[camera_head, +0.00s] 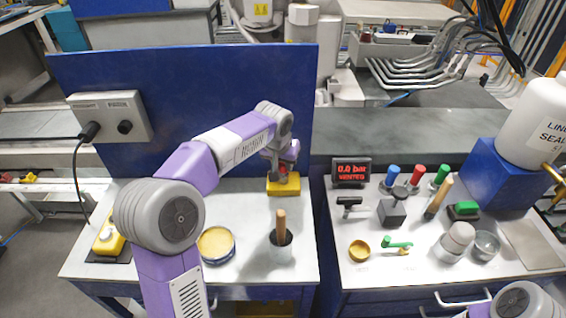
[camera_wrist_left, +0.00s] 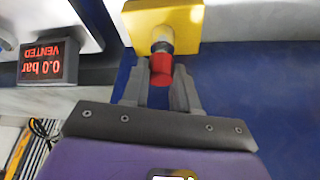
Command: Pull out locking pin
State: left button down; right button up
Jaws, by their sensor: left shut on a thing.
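A yellow block (camera_head: 283,188) sits at the back of the left table, against the blue panel. My left gripper (camera_head: 283,169) reaches down to it from above. In the left wrist view, my left gripper (camera_wrist_left: 158,92) is shut on the red part of the locking pin (camera_wrist_left: 161,68). The pin's grey end (camera_wrist_left: 162,44) meets the yellow block (camera_wrist_left: 168,18); how deep it sits cannot be told. In the head view, a little red of the pin shows by the fingers. My right gripper is out of view; only part of my right arm shows at the lower right.
The blue panel (camera_head: 90,75) stands behind the table. A cup with a wooden handle (camera_head: 281,250) and a yellow tin (camera_head: 216,245) stand in front of the block. The pressure display (camera_head: 351,172) reads 0.0 bar, vented. Several small tools and a sealant bottle (camera_head: 540,125) occupy the right table.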

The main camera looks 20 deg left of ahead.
pick_arm(q)
jog(key=shift+r+p, duration=1.75)
jog(key=shift+r, duration=0.35)
